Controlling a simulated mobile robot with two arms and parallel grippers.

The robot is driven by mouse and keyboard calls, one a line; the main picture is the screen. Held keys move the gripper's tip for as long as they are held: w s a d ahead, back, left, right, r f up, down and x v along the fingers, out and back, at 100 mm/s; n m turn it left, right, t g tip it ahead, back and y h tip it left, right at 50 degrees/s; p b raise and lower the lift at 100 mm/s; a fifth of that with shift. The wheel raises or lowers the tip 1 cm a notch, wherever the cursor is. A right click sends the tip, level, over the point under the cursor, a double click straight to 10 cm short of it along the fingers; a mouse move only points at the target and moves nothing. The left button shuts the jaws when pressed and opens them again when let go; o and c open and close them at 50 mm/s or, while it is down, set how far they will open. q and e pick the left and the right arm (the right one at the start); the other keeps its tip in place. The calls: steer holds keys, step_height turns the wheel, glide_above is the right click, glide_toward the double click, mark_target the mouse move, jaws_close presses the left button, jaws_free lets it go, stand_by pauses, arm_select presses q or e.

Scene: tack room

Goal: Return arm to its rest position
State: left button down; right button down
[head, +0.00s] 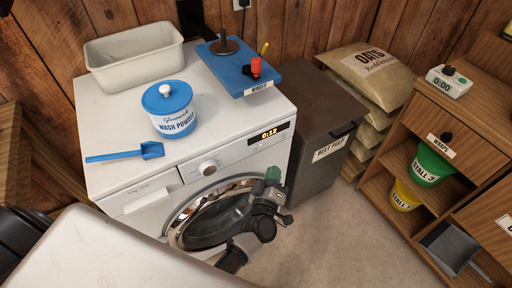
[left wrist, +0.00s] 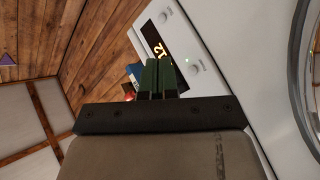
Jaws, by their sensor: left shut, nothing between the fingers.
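My left gripper (head: 273,174) is in front of the washing machine (head: 130,196), near the right side of its round door (head: 212,213). Its green fingers point up in the head view and hold nothing. In the left wrist view the fingers (left wrist: 158,76) are together, with the machine's panel and lit display (left wrist: 158,48) behind them. My arm hides part of the door. I cannot tell whether the gripper touches the machine. My right gripper is not in view.
On the machine stand a white basin (head: 135,58), a wash powder tub (head: 170,110), a blue scoop (head: 125,153) and a blue board (head: 232,75). A dark bin (head: 318,125) stands to its right, with stacked oat sacks (head: 368,75) and a wooden shelf (head: 470,115) beyond. Floor in front is clear.

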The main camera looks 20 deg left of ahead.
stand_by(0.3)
arm_select(q)
steer(key=s+f+m+g+h+p, duration=0.1)
steer(key=s+f+m+g, duration=0.2)
steer(key=s+f, duration=0.35)
steer(key=s+f+m+g+h, duration=0.2)
steer(key=s+f+m, duration=0.1)
steer(key=f, duration=0.6)
steer(key=s+f+m+g+h+p, duration=0.1)
steer(key=s+f+m+g, duration=0.2)
steer(key=s+f, duration=0.35)
steer(key=s+a+f+m+g, duration=0.1)
steer(key=s+a+f+g, duration=0.2)
steer(key=s, duration=0.5)
steer(key=s+a+f+m+g+y, duration=0.1)
steer(key=s+a+f+m+g, duration=0.1)
steer(key=s+f, duration=0.4)
steer(key=s+a+f+m+g+y, duration=0.1)
steer(key=s+a+f+g, duration=0.3)
steer(key=s, duration=0.7)
steer(key=shift+s+a+f+g+p, duration=0.3)
steer(key=shift+s+a+f+p, duration=0.1)
steer(key=shift+a, duration=0.65)
